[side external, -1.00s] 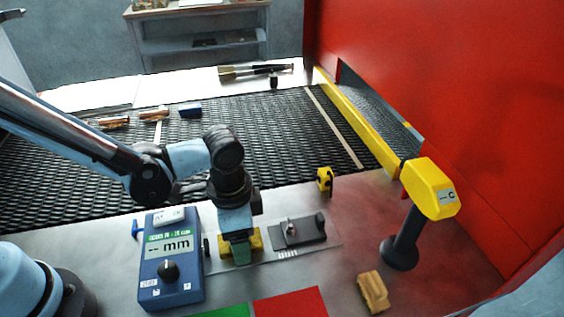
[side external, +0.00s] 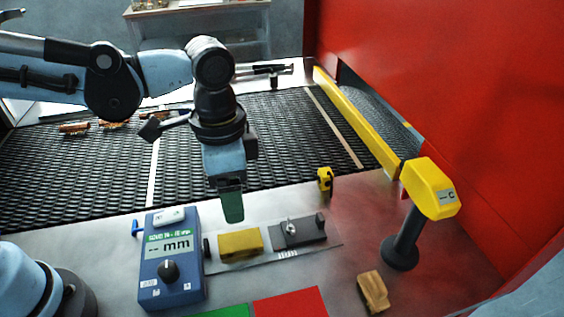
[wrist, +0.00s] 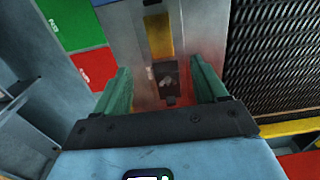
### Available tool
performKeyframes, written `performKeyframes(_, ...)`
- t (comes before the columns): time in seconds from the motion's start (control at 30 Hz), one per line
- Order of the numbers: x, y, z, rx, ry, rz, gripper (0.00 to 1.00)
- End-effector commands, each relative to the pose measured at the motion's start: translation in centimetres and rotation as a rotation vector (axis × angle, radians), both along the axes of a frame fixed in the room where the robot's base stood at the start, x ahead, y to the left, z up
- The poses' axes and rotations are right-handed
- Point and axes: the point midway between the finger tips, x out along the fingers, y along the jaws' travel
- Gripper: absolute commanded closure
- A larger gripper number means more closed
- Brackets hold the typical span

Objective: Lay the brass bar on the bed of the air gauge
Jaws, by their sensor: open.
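The brass bar (side external: 240,243) is a yellow block lying flat on a pale plate beside the blue air gauge box (side external: 172,262), between the box and a dark fixture (side external: 298,231). Whether a separate bed supports it is hard to tell. In the wrist view the bar (wrist: 158,36) lies lengthwise beyond the dark fixture (wrist: 167,80). My gripper (side external: 232,212) hangs above and behind the bar, apart from it. Its green fingers (wrist: 163,86) are spread with nothing between them.
The mesh belt (side external: 275,130) runs behind, with copper-coloured pieces (side external: 75,127) at its left. A yellow post head (side external: 431,189), a small yellow item (side external: 325,179) and a wooden block (side external: 373,291) stand right. Green and red mats (side external: 290,305) lie in front.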

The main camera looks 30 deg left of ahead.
Motion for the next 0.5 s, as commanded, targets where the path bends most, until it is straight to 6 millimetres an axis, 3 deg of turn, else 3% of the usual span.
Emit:
performKeyframes(0.17,0.4,2.4,0.6,-0.034,-0.058,0.092,0.28)
performKeyframes(0.5,0.6,12.7,1.2,-0.179,-0.384,0.533,0.28)
